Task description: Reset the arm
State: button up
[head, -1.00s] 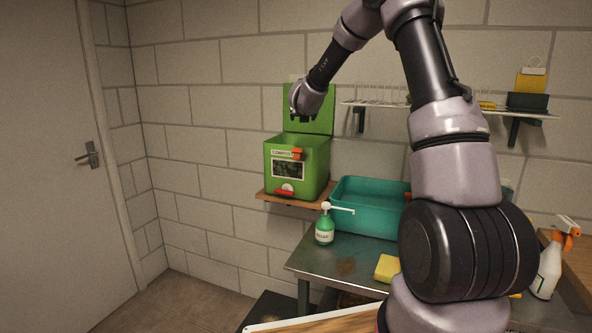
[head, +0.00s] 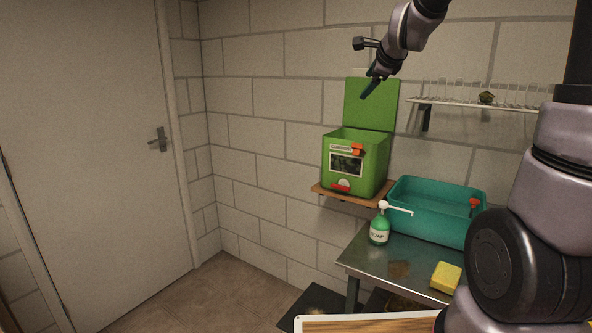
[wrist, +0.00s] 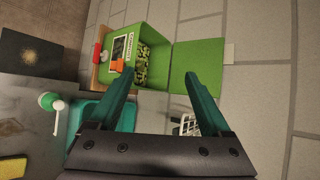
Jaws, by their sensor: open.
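My gripper (head: 369,65) is in the air above the green compost box, near its raised lid. In the wrist view its two teal fingers (wrist: 159,82) stand wide apart with nothing between them. The green compost box (head: 354,168) sits on a small wooden shelf on the wall. Its lid (head: 371,103) stands open against the wall. The box also shows in the wrist view (wrist: 123,62), with dark green leafy-looking matter inside.
A teal basin (head: 440,211), a green soap bottle (head: 379,228) and a yellow sponge (head: 445,276) are on the metal table (head: 374,264). A wall shelf (head: 470,105) holds several glass tubes. A grey door (head: 85,150) is at the left; the floor before it is clear.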

jog(key=s+d+f+n+g, duration=0.1)
jog(key=s+d+n+g, duration=0.1)
jog(key=s+n, duration=0.6)
jog(key=s+d+f+n+g, duration=0.1)
jog(key=s+n, duration=0.7)
jog(key=s, duration=1.4)
jog(key=shift+s+d+f+n+g, duration=0.15)
jog(key=shift+d+f+n+g, duration=0.25)
jog(key=shift+f+g, duration=0.4)
